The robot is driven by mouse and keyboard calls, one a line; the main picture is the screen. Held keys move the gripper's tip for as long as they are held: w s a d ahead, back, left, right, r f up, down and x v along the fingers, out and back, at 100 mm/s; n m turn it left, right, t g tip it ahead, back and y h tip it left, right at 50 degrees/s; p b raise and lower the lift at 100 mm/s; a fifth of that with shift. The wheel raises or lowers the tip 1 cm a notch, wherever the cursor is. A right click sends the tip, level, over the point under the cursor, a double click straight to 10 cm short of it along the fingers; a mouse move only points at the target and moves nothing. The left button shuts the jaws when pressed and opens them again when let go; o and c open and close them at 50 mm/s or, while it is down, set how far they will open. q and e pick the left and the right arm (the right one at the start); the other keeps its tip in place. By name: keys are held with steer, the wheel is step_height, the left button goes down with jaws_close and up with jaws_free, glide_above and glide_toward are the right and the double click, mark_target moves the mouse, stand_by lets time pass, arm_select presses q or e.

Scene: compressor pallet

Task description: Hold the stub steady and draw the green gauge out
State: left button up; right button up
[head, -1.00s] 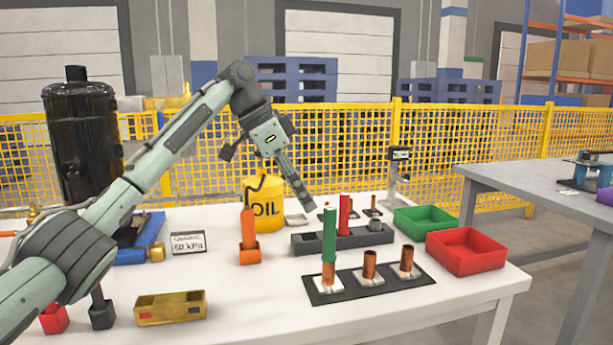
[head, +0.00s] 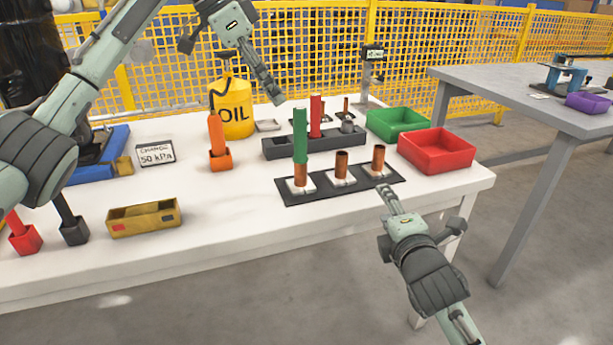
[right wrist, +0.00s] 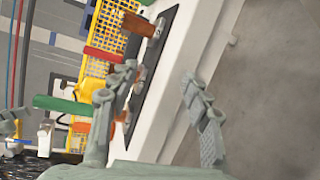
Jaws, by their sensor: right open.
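The green gauge (head: 300,150) stands upright in the left copper stub (head: 301,174) on a black plate (head: 290,197). In the right wrist view the green gauge (right wrist: 62,105) lies sideways across the picture, partly hidden behind my finger. My right gripper (head: 388,190) is open and empty at the plate's front right edge, near the right-hand stub and apart from the green gauge. Its two fingers (right wrist: 160,85) show spread in the right wrist view. My left gripper (head: 277,95) hangs above the back of the table, behind the gauge; its fingers are seen edge-on.
Two empty copper stubs, middle (head: 341,163) and right (head: 378,157), stand on the plate. A red gauge (head: 316,112) stands in a dark rack (head: 285,148) behind. Red bin (head: 436,150) and green bin (head: 396,122) are at right. An orange gauge (head: 216,133) and yellow oil can (head: 235,110) stand left.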

mark_target(303, 170)
steer(key=w+a+r+n+t+y, duration=0.45)
steer(key=a+r+n, duration=0.7)
steer(key=n, duration=0.45)
steer(key=a+f+n+g, duration=0.1)
steer(key=f, duration=0.1)
steer(key=w+a+f+n+g, duration=0.1)
steer(key=f, duration=0.2)
steer(key=w+a+f+n+g+y, duration=0.1)
steer(key=a+f, duration=0.1)
steer(key=f, duration=0.1)
steer(key=shift+w, duration=0.1)
steer(key=shift+x, duration=3.8)
steer(key=shift+f, duration=0.15)
jaws_close()
